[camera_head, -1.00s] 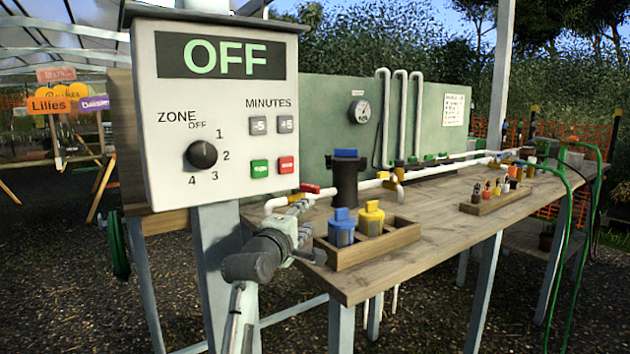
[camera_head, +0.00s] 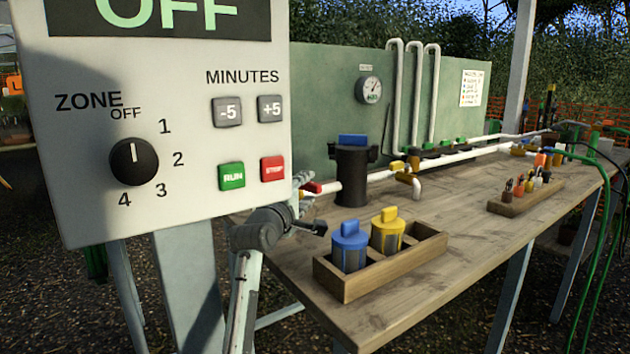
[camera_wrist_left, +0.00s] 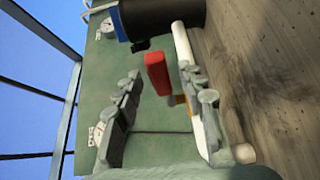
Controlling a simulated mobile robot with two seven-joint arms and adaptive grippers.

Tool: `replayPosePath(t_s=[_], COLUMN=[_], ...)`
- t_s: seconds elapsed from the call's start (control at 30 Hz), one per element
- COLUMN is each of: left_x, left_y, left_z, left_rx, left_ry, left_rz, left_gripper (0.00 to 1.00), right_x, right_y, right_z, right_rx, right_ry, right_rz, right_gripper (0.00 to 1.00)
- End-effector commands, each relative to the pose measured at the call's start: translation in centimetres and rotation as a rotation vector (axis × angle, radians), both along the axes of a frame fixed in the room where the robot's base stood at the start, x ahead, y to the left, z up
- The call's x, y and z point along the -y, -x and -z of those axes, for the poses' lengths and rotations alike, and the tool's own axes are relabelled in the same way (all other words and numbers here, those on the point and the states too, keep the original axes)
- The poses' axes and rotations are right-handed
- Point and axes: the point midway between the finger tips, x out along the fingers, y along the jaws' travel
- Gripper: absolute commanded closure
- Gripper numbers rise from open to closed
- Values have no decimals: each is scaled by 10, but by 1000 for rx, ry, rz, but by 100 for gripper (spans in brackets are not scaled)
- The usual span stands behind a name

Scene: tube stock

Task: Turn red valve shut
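The red valve handle (camera_head: 312,187) sits on the white pipe (camera_head: 327,191) just left of the black filter housing. It also shows in the left wrist view (camera_wrist_left: 157,73) as a red block, between and a little beyond my left fingers. My left gripper (camera_head: 301,188) is at the valve, partly hidden behind the control box's right edge. In the left wrist view its two grey fingers (camera_wrist_left: 165,100) stand wide apart on either side of the handle, with visible gaps. My right gripper is not in view.
The control box (camera_head: 90,200), showing OFF, stands close on the left. The black filter housing (camera_head: 352,176) is right beside the valve. A wooden tray (camera_head: 385,274) with a blue-capped and a yellow-capped filter is at the bench's near end.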

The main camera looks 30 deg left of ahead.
Motion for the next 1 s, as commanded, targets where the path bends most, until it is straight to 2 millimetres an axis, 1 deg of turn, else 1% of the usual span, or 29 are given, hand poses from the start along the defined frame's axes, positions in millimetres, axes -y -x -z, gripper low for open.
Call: replayPosePath(t_s=[0.03, 0.2, 0.33, 0.5, 0.7, 0.73, 0.77, 1.0], left_x=[-3, -9, -13, -15, -15, -15, -15, -14], left_y=[-9, -36, -51, -59, -59, -59, -59, -59], left_z=[-1, -2, -1, -1, -1, 0, 0, 0], left_rx=[0, 0, 0, 1, 1, 1, 1, 0], left_ry=[-1, 0, 1, 0, 0, 0, 0, 0], left_rz=[0, 0, 0, 0, 0, 0, 0, 0], left_gripper=[60, 60, 60, 60, 60, 62, 65, 95], right_x=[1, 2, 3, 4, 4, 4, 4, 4], right_y=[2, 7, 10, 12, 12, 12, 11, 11], right_z=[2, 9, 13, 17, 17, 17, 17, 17], right_rx=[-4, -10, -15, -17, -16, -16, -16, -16], right_ry=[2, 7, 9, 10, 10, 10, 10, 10], right_rz=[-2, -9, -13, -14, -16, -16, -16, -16], right_gripper=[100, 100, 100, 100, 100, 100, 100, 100])
